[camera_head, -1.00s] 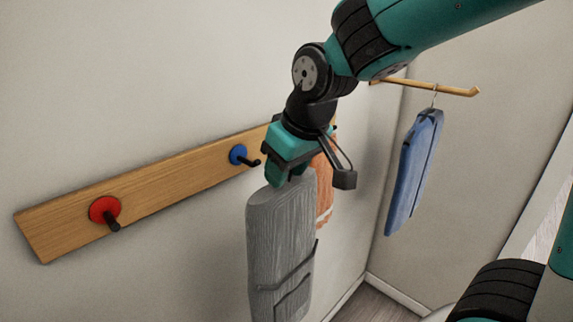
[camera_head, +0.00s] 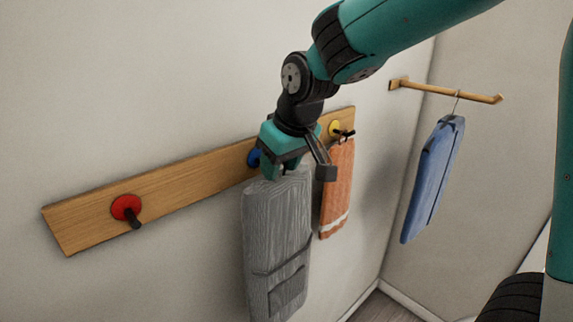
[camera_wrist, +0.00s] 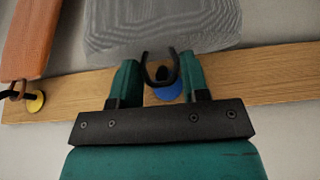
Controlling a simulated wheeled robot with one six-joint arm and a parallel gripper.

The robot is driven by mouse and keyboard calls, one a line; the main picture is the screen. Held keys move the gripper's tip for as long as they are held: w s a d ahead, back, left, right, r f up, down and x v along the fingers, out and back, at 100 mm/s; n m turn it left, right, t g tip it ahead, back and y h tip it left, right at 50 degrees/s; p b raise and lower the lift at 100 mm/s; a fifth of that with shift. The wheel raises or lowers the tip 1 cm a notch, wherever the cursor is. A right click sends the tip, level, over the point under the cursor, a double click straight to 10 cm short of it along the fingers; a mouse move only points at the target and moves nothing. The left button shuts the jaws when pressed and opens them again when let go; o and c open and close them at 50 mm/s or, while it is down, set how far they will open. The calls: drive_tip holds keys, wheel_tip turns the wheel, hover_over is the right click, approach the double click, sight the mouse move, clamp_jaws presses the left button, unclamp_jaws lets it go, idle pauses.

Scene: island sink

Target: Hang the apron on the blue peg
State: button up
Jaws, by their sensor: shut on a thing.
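The grey apron (camera_head: 278,235) hangs down from my gripper (camera_head: 282,174), which is shut on its top. In the wrist view, the apron (camera_wrist: 165,22) lies beyond the fingertips (camera_wrist: 158,66), and a dark loop (camera_wrist: 146,72) shows between the fingers. The blue peg's round base (camera_head: 253,158) shows just left of my gripper in the head view, partly covered by it. In the wrist view, the blue base (camera_wrist: 168,94) lies behind the loop, with a dark peg stub in line with the loop's opening. I cannot tell whether the loop is around the peg.
The wooden board (camera_head: 190,174) on the wall also bears a red peg (camera_head: 127,208), empty, and a yellow peg (camera_head: 336,129) with an orange cloth (camera_head: 338,188), close right of the apron. A blue garment (camera_head: 433,178) hangs from a wooden rail (camera_head: 450,91) at right.

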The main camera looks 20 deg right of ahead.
drive_tip(key=shift+w+a+f, duration=0.1)
drive_tip(key=shift+w+a, duration=0.1)
drive_tip(key=shift+w, duration=0.35)
drive_tip(key=shift+w+a, duration=0.15)
drive_tip(key=shift+w, duration=0.4)
drive_tip(key=shift+w+a+f, duration=0.2)
drive_tip(key=shift+w+f, duration=0.25)
drive_tip(key=shift+w, duration=0.1)
drive_tip(key=o, duration=1.3)
drive_tip(key=shift+o, duration=0.2)
